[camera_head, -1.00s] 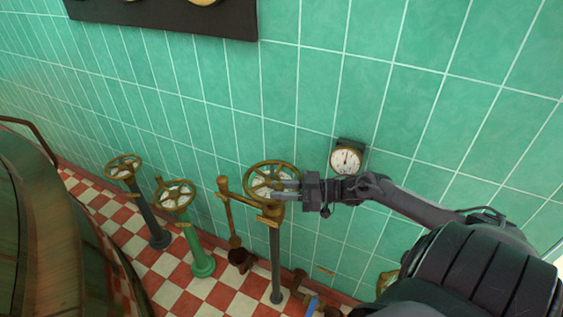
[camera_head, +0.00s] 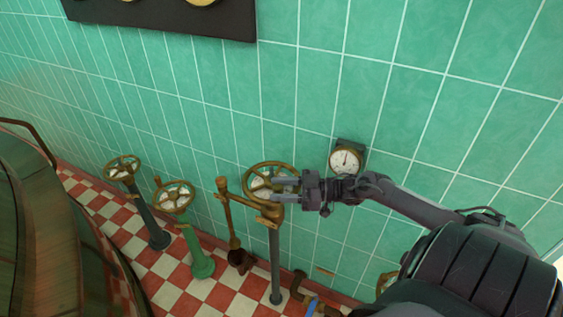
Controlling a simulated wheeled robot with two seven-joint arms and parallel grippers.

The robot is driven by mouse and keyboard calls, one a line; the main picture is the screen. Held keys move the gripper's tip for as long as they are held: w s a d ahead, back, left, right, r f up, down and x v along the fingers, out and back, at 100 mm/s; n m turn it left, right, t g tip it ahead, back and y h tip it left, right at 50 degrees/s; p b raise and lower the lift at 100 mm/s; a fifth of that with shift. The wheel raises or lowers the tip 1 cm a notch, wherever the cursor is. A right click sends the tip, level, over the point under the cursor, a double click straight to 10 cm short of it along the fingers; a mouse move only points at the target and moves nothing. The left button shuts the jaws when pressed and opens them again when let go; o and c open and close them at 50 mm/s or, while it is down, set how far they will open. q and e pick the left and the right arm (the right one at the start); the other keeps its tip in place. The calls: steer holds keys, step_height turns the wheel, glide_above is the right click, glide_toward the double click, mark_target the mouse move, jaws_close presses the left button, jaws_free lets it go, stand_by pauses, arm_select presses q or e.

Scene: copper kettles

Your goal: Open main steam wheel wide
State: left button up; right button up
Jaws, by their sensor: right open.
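Three brass handwheels stand on posts along the green tiled wall. The nearest wheel (camera_head: 250,174) tops a grey post (camera_head: 275,262), with a small plate on the post just below it. Which wheel is the main steam one cannot be read from here. My right gripper (camera_head: 285,189) reaches in from the right with its two fingers apart, pointing left over the right side of the nearest wheel. The fingers hide part of the rim and spokes; whether they touch the rim cannot be told. My left gripper is out of view.
A green-post wheel (camera_head: 172,197) and a dark-post wheel (camera_head: 123,168) stand farther left. A brass lever (camera_head: 229,213) stands beside the nearest wheel. A round gauge (camera_head: 345,161) hangs on the wall just above my right wrist. A big copper vessel (camera_head: 40,230) fills the left edge.

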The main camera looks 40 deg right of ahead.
steer(key=shift+a+r, duration=0.1)
steer(key=shift+r, duration=0.15)
step_height(320, 180, up, 20)
steer(key=shift+f, duration=0.25)
